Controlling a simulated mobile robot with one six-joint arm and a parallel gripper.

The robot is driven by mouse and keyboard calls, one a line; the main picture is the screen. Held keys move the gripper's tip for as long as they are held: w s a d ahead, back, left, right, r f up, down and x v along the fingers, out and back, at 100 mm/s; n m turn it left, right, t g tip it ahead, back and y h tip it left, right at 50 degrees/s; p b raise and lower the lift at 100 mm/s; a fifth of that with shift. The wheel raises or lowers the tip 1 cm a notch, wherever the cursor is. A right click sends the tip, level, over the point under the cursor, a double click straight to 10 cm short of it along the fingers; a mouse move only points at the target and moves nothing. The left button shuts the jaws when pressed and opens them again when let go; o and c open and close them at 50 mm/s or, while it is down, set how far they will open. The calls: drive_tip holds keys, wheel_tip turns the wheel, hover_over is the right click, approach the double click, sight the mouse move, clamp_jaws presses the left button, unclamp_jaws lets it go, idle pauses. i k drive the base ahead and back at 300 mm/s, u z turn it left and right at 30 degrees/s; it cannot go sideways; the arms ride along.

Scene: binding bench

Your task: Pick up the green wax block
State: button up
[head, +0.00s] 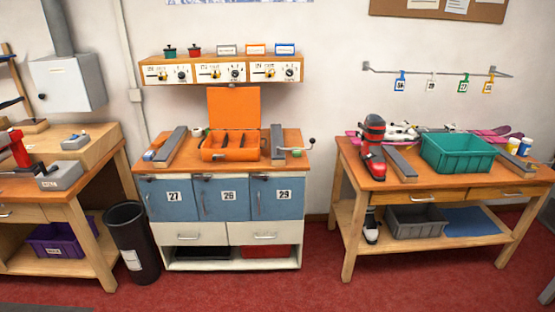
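A small green piece (297,153) lies at the right end of the middle bench top, by a grey bar and a crank-like handle. It may be the green wax block, but it is too small to be sure. An open orange case (233,108) stands in the middle of that bench, its lid raised; most of its inside cannot be made out. My gripper is not in view.
The middle bench (222,171) has blue doors numbered 27, 26 and 29. A teal bin (458,153) and a ski boot (373,150) stand on the right bench. A black waste bin (132,243) stands left of the middle bench. Red floor is clear in front.

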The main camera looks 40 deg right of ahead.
sight(296, 154)
drive_tip(key=u, duration=0.25)
drive_tip(key=i, duration=1.35)
drive_tip(key=z, duration=0.7)
drive_tip(key=i, duration=0.6)
drive_tip(key=z, duration=0.35)
